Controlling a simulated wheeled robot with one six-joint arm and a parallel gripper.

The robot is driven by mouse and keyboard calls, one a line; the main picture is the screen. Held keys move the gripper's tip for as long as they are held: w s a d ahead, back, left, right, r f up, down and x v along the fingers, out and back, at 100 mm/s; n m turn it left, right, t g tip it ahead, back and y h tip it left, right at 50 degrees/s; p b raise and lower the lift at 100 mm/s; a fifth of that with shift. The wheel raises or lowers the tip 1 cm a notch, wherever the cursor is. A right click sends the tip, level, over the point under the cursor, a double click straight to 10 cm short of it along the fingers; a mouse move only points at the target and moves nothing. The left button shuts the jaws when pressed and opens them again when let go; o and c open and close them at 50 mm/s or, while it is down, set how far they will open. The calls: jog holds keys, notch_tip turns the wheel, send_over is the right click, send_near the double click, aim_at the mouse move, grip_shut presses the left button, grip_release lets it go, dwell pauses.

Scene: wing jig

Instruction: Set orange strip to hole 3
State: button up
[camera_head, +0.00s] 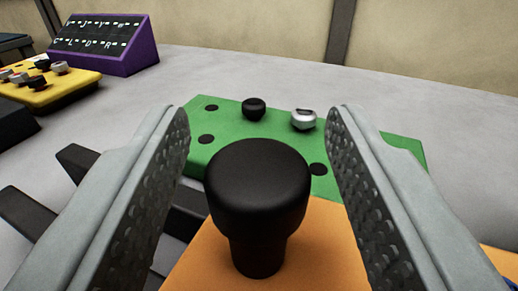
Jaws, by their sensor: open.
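My gripper (258,135) is open, with one grey pad on each side of a large black knob (260,190). A gap shows between the knob and each pad. The knob stands upright on an orange surface (318,245), which I take to be the orange strip; only part of it shows, low in the picture. A green board (232,125) lies just beyond. It bears several dark round spots that look like holes, a small black knob (254,108) and a silver knob (303,119). No hole numbers can be read, and the right pad hides part of the board.
A yellow block (50,92) with several small knobs stands at the left. Behind it is a purple panel (143,52) with a black lettered face. Dark bars (80,160) lie at the left front.

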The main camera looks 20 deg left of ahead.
jog(key=shift+r, duration=0.1)
notch_tip(320, 180, up, 10)
jog(key=shift+f, duration=0.1)
dwell(0.4)
jog(key=shift+s+d, duration=0.1)
jog(key=s+d+r+m+h, duration=0.1)
jog(key=s+d+h, duration=0.1)
jog(key=s+d, duration=0.5)
jog(key=s+d+r+m+h, duration=0.1)
jog(key=s+d, duration=0.6)
jog(key=s, duration=0.9)
jog(key=s+d+r+m+h, duration=0.1)
jog(key=s+d+m+h, duration=0.1)
jog(key=s+d, duration=0.4)
jog(key=s+h, duration=0.1)
jog(key=s, duration=0.4)
jog(key=shift+s+d+r+t, duration=0.25)
jog(key=shift+d+r+t, duration=0.05)
jog(key=shift+d, duration=0.1)
